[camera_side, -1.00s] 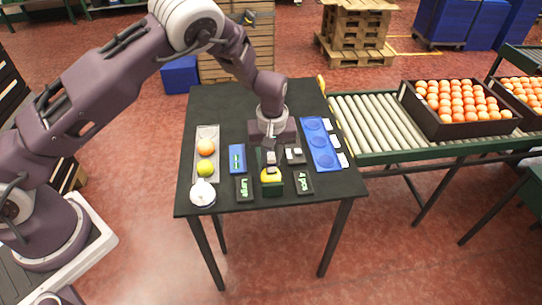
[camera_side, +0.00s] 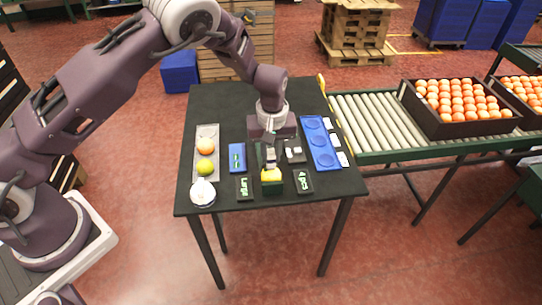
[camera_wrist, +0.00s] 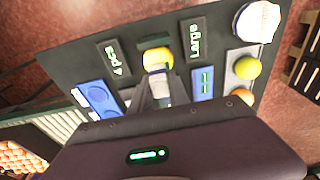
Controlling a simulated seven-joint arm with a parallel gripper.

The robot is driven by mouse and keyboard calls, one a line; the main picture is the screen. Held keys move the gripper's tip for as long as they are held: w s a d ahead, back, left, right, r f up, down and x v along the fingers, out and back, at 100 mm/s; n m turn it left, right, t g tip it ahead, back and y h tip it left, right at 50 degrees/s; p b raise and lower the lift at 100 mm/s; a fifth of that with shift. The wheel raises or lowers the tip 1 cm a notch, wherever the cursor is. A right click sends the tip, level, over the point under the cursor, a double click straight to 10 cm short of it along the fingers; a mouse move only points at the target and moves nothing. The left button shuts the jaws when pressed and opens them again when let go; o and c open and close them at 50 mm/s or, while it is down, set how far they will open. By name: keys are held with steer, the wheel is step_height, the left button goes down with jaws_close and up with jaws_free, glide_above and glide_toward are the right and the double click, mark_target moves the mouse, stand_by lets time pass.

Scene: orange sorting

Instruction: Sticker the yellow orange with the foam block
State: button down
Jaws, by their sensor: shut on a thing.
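The yellow orange (camera_side: 271,175) sits in a dark green holder (camera_side: 273,189) near the table's front edge. It also shows at the top centre of the wrist view (camera_wrist: 157,56). My gripper (camera_side: 270,152) is above and behind it, shut on a pale foam block (camera_side: 271,160). In the wrist view the foam block (camera_wrist: 158,78) points at the orange and overlaps its edge. I cannot tell whether block and orange touch. The block's lower face and any sticker on it are hidden.
A grey tray (camera_side: 207,132) at left holds an orange fruit and a yellow-green one. A white round object (camera_side: 202,193), a blue device (camera_side: 237,157), "Large" (camera_side: 244,188) and "4 pcs" (camera_side: 303,181) plates, a small dark tray (camera_side: 294,150) and a blue tray (camera_side: 332,160) surround the holder. The table's back is clear.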

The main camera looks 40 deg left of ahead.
steer(key=shift+r, duration=2.9)
